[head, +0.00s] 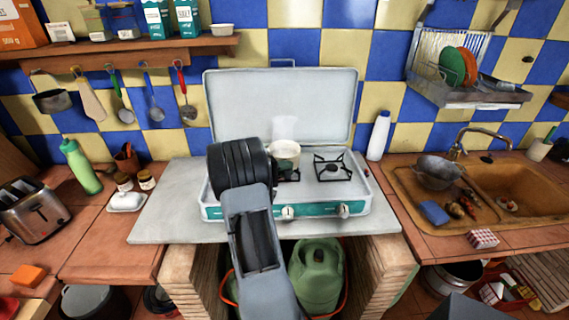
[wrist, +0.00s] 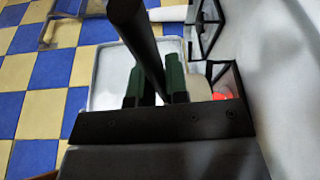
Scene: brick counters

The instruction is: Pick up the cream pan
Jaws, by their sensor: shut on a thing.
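The cream pan (head: 287,150) is at the left burner of the white stove (head: 330,208) in the head view, partly hidden behind my dark wrist. My gripper (wrist: 156,84) shows in the wrist view with two green-tipped fingers, shut on a thick dark bar that runs between them. The bar looks like the pan's handle, but its join to the pan is not clear. In the head view my fingers are hidden by the wrist. I cannot tell whether the pan touches the burner.
The raised stove lid (head: 300,100) stands behind the pan. The right burner (head: 333,168) is bare. A white bottle (head: 379,136) stands right of the stove, and a green bottle (head: 80,166) and toaster (head: 34,208) stand at left. A shelf (head: 130,52) with hanging utensils is above.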

